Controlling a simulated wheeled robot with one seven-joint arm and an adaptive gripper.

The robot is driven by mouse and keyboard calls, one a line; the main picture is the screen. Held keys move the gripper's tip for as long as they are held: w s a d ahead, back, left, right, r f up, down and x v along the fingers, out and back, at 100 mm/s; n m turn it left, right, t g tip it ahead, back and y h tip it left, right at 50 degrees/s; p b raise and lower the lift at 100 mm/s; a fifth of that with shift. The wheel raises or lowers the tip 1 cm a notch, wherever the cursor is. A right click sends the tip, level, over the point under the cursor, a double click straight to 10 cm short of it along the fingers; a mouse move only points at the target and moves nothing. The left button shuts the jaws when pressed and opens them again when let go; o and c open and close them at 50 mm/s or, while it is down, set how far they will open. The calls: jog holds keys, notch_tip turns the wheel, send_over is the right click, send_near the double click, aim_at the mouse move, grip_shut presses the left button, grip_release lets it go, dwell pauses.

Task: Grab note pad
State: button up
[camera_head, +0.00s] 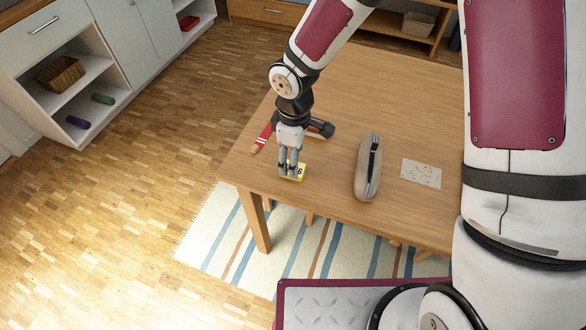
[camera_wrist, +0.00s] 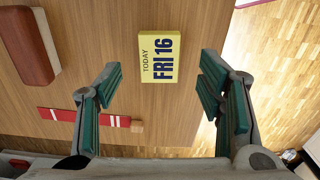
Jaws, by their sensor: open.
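The note pad, a small yellow block with dark print reading "TODAY FRI 16", lies flat on the wooden table near its front left edge. It shows in the wrist view (camera_wrist: 160,58) and, partly covered by the fingers, in the head view (camera_head: 300,172). My gripper (camera_head: 289,171) points down at the pad in the head view, and its fingers are spread. In the wrist view the open gripper (camera_wrist: 160,84) has a green-padded finger pair on each side. The pad appears between the fingertips and slightly beyond them, with nothing held.
A red-and-white striped stick (camera_wrist: 85,117) lies near the pad, left of my gripper in the head view. A beige case with a dark top (camera_head: 368,167) and a dotted white sheet (camera_head: 421,173) lie to the right. The table edge is close to the pad.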

aim_at(302, 167)
notch_tip(302, 167, down, 4)
jog(key=shift+w+a+f, duration=0.1)
jog(key=shift+f, duration=0.05)
jog(key=shift+c, duration=0.3)
jog(key=c, duration=1.1)
jog(key=shift+c, duration=0.2)
